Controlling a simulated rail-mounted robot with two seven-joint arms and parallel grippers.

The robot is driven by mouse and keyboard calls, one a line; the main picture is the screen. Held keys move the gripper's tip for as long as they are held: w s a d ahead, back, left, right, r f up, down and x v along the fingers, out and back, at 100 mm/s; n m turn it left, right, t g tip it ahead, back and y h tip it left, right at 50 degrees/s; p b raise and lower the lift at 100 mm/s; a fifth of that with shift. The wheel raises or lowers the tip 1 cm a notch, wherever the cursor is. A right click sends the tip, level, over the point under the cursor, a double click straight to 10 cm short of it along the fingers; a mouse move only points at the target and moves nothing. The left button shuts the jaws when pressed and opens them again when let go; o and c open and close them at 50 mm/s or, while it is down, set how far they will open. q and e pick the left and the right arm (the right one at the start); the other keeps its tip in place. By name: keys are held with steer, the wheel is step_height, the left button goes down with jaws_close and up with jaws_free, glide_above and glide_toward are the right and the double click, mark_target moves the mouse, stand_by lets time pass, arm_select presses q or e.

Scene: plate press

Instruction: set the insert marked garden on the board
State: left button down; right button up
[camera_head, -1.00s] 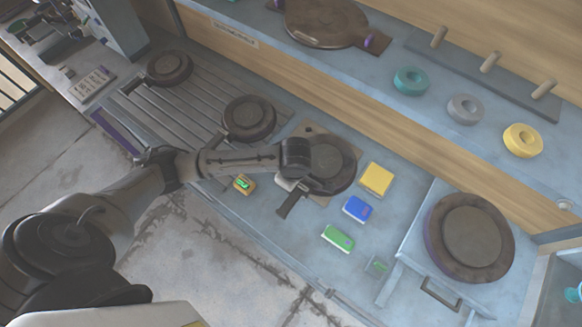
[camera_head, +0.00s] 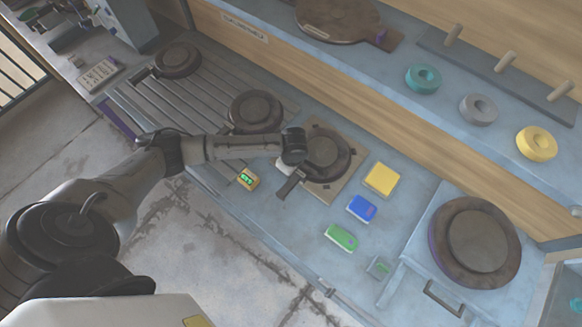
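A dark round plate-like piece (camera_head: 328,153) sits over a square tan board (camera_head: 345,187) on the counter; whether it touches the board is unclear. No readable "garden" mark shows on it. Two similar round pieces, (camera_head: 178,58) and (camera_head: 255,110), lie on a ribbed rack (camera_head: 190,105) to the left. My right gripper is out of view.
Yellow (camera_head: 382,179), blue (camera_head: 362,208) and green (camera_head: 341,237) blocks lie right of the board. A small display box (camera_head: 248,179) sits near the front edge. A large round piece (camera_head: 475,241) rests at right. Rings and a wooden paddle (camera_head: 338,22) occupy the back shelf.

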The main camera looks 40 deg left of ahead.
arm_select(q)
steer(key=shift+w+f, duration=0.1)
stand_by(0.3)
steer(key=c, duration=1.5)
jaws_free()
steer(key=shift+f, duration=0.15)
steer(key=o, duration=0.4)
